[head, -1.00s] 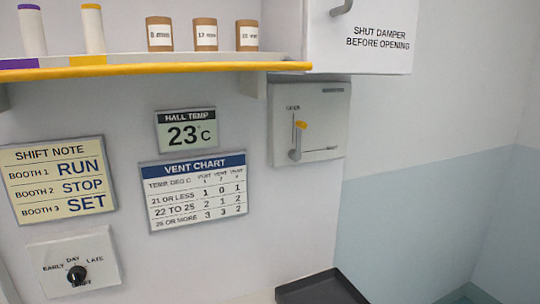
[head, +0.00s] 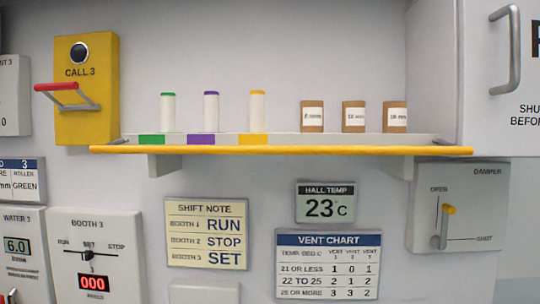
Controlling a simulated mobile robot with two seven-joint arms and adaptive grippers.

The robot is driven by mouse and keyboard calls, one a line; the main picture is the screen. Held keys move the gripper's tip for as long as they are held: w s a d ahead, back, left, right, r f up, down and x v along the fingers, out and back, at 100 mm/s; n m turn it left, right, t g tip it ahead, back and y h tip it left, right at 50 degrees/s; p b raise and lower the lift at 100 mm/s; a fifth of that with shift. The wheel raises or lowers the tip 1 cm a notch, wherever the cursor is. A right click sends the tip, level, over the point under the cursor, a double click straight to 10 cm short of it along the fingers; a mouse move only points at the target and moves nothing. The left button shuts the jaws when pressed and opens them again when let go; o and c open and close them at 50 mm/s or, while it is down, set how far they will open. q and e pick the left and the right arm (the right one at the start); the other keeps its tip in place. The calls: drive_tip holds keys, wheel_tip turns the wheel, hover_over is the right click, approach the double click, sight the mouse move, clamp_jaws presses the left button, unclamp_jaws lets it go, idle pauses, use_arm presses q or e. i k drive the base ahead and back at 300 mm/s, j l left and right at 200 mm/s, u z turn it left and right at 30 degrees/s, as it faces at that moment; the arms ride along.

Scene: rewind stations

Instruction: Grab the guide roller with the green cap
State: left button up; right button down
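The guide roller with the green cap (head: 168,113) stands upright on the yellow-edged shelf, behind a green label. It is a white cylinder and the leftmost of the rollers in the head view. To its right stand a purple-capped roller (head: 211,113) and a yellow-capped roller (head: 257,112), each behind a label of its own colour. Neither of my grippers shows in the head view.
Brown labelled cores (head: 353,117) stand at the right of the shelf (head: 280,150). A yellow call box (head: 85,95) with a red-handled lever (head: 65,91) is at the shelf's left end. A white cabinet (head: 500,75) with a handle bounds the right. The damper panel (head: 460,208) is below it.

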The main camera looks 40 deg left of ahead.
sight(168, 100)
drive_tip(key=u, duration=2.5)
